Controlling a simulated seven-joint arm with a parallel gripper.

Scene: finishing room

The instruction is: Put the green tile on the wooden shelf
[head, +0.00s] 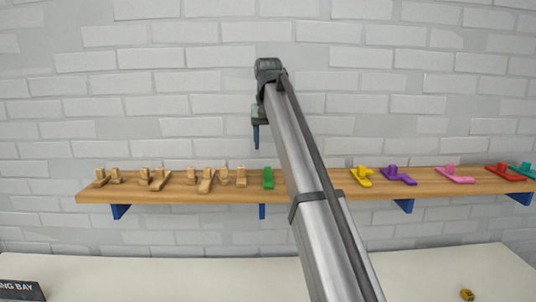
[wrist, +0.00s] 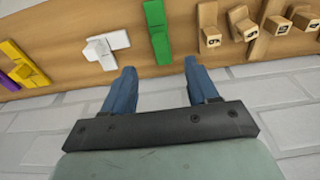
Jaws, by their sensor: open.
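The green tile (head: 268,179) is on the wooden shelf (head: 330,190), just left of my arm in the head view. It also shows in the wrist view (wrist: 157,32), beyond the gap between my fingertips and apart from them. My gripper (head: 256,146) hangs above the shelf, a little left of the green tile in the head view. In the wrist view its two blue fingers (wrist: 160,66) are spread with nothing between them.
Several wooden pieces (head: 207,180) stand left of the green tile. A white tile (wrist: 107,47) sits beside it in the wrist view. Yellow (head: 362,176), purple (head: 398,176), pink, red and teal tiles are further right. A brick wall is behind; a pale surface (head: 180,275) is below.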

